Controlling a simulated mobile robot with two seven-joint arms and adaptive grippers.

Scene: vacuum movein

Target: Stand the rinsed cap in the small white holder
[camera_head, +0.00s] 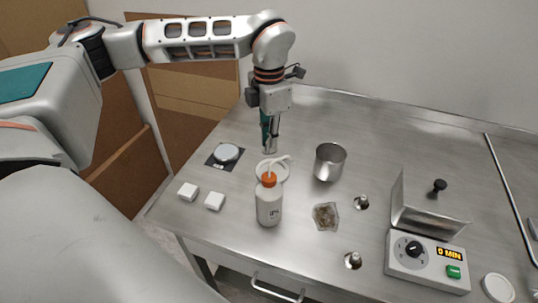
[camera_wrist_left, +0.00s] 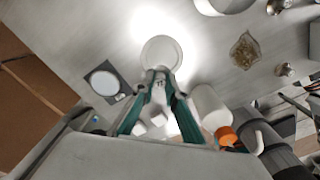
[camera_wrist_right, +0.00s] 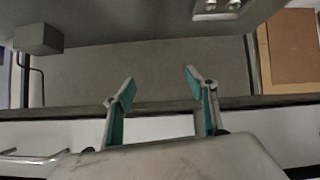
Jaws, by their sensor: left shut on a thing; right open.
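My left gripper (camera_head: 268,146) is shut on a small grey piece, apparently the cap (camera_head: 270,150), above the bench beside a round white dish (camera_head: 280,172). In the left wrist view the fingertips (camera_wrist_left: 160,74) close on it, with the dish (camera_wrist_left: 161,49) beyond; its shape is largely hidden. Two small white blocks (camera_head: 188,191) (camera_head: 215,201) sit at the bench's left front; I cannot tell which is the holder. My right gripper (camera_wrist_right: 160,85) is open and empty in the right wrist view, and outside the head view.
A wash bottle (camera_head: 269,205) with an orange top stands before the dish. A steel beaker (camera_head: 329,163), a black pad with a pale disc (camera_head: 227,153), a bag (camera_head: 326,216), small metal fittings (camera_head: 361,203) (camera_head: 353,260) and a cleaner reading 0 MIN (camera_head: 428,262) stand around.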

